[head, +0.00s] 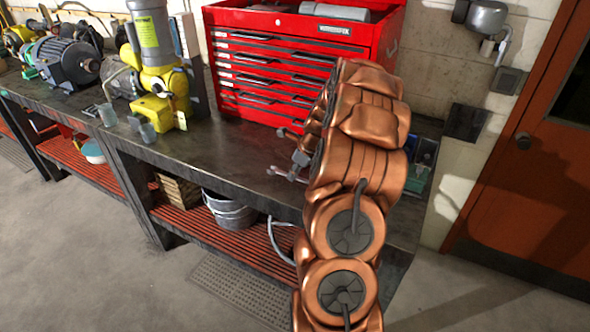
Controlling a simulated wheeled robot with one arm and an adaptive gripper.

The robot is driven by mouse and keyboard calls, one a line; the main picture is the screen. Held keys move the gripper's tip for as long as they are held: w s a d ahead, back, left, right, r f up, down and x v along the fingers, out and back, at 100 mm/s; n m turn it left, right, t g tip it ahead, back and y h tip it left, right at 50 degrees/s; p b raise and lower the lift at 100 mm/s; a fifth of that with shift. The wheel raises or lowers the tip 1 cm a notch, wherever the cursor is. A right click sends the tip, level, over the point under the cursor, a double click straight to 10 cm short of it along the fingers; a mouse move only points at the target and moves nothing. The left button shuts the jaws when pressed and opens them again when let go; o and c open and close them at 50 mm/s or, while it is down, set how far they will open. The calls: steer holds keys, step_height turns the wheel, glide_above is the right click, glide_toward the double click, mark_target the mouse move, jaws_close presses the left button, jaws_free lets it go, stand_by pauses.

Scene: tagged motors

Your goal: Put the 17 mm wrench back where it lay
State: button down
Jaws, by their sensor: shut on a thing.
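My gripper (301,158) is over the right part of the dark workbench (225,158), in front of the red tool chest. It is small in view and partly hidden by my copper-coloured arm. It is shut on a light grey metal wrench (287,173), whose end sticks out to the left, low over the bench top near its front edge. I cannot tell whether the wrench touches the bench. Its size marking cannot be read.
The red tool chest (270,75) stands behind my gripper. A yellow machine (160,80) and a grey motor (67,60) stand further left. Small containers (420,165) sit at the bench's right end, behind my arm. The bench top left of my gripper is mostly clear.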

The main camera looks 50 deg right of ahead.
steer(key=shift+f, duration=0.45)
stand_by(0.9)
steer(key=shift+f, duration=0.3)
steer(key=c, duration=1.1)
jaws_free()
steer(key=shift+o, duration=0.2)
steer(key=shift+r, duration=0.1)
steer(key=v, duration=1.1)
steer(key=shift+r, duration=0.35)
steer(key=shift+s, duration=0.15)
